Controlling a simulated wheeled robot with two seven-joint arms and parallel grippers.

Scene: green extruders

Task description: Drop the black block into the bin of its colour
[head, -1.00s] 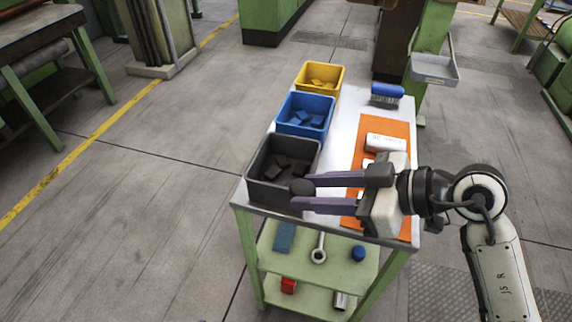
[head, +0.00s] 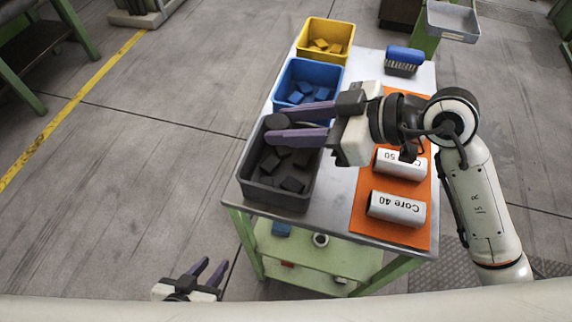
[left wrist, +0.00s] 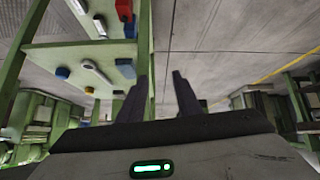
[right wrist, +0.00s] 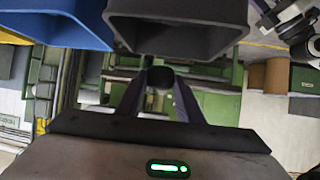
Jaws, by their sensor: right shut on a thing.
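My right gripper (head: 283,130) is shut on the black block (head: 275,122), a small dark piece with a rounded outline at the fingertips. In the head view it overlaps the far end of the black bin (head: 243,188), near the blue bin. Its height above the rim is hard to tell. In the right wrist view the block (right wrist: 160,77) sits between the fingertips, with the black bin (right wrist: 180,35) beyond it. Several dark blocks (head: 292,185) lie in that bin. My left gripper (head: 208,268) is open and empty, low at the left, apart from the table.
A blue bin (head: 283,82) and a yellow bin (head: 303,35) stand behind, each with blocks of its colour. White cylinders (head: 397,208) lie on an orange mat (head: 400,237) at the right. A blue brush (head: 404,56) stands at the back. Tools lie on the lower shelf.

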